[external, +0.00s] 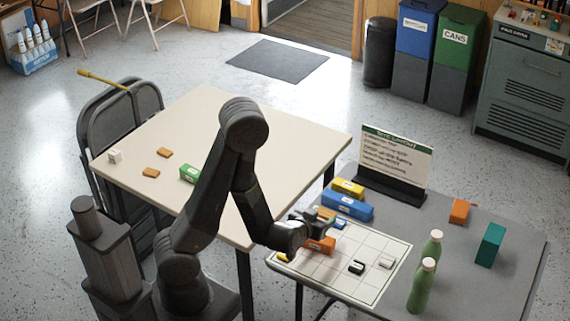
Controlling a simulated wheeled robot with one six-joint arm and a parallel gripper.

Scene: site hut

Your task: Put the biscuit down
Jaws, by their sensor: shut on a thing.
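My gripper (318,220) is at the left end of the grey table, over the back left part of the white grid sheet (344,268). It is shut on a small tan-orange biscuit (326,213), partly hidden by the dark fingers. I cannot tell whether the biscuit touches anything beneath it. Two more orange-brown biscuits, one farther back (164,152) and one nearer (151,172), lie flat on the cream table.
An orange block (321,245) and a small blue piece (340,223) are close to my gripper. Blue (347,205) and yellow (348,187) boxes stand behind, before a sign (396,158). Green bottles (422,285) stand right of the sheet. A green block (189,174) is on the cream table.

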